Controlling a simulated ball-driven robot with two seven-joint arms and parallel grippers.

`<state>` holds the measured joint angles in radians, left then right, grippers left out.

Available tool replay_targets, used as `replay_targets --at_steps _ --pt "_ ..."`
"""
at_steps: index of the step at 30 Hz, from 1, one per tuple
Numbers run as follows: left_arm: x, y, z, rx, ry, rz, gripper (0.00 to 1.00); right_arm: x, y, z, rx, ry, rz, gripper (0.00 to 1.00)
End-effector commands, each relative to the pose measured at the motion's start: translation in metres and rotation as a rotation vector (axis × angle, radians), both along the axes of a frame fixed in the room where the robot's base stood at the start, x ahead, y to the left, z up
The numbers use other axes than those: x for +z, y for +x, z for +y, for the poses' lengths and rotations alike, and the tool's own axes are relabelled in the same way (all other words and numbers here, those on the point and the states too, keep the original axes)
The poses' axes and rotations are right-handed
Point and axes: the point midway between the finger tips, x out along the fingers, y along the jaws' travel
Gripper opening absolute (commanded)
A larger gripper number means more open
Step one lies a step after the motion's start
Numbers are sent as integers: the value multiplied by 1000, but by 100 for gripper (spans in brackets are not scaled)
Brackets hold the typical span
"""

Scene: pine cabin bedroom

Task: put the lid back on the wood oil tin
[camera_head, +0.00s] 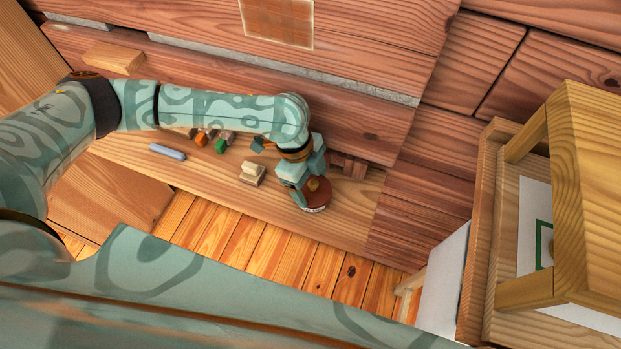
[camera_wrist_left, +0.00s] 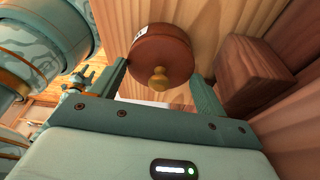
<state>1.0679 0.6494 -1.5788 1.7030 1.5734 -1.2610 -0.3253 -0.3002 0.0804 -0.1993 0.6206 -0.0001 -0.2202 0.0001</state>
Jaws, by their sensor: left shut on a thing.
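The lid (camera_head: 322,196) is a round red-brown disc with a brass knob, near the front edge of the wooden bench. In the left wrist view the lid (camera_wrist_left: 160,52) sits between the two fingertips, knob towards the camera, with a small white label at its far side. My left gripper (camera_head: 304,184) is shut on the lid from both sides. Where the lid ends and any tin body below it begins, I cannot make out; no separate wood oil tin shows. My right gripper is in neither view.
A cream block (camera_head: 252,174), a blue bar (camera_head: 167,152) and small items including a green one (camera_head: 220,145) lie on the bench (camera_head: 215,178). A dark wooden block (camera_wrist_left: 255,75) stands right beside the gripper. A wooden frame (camera_head: 570,190) stands at the right.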

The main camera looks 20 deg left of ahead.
Motion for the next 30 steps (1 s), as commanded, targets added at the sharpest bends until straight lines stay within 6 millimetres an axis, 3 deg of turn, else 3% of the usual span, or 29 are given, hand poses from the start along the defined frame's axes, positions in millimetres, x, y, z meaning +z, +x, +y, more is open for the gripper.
replay_targets --at_steps 30 --pt "0 0 0 0 0 0 52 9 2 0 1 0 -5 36"
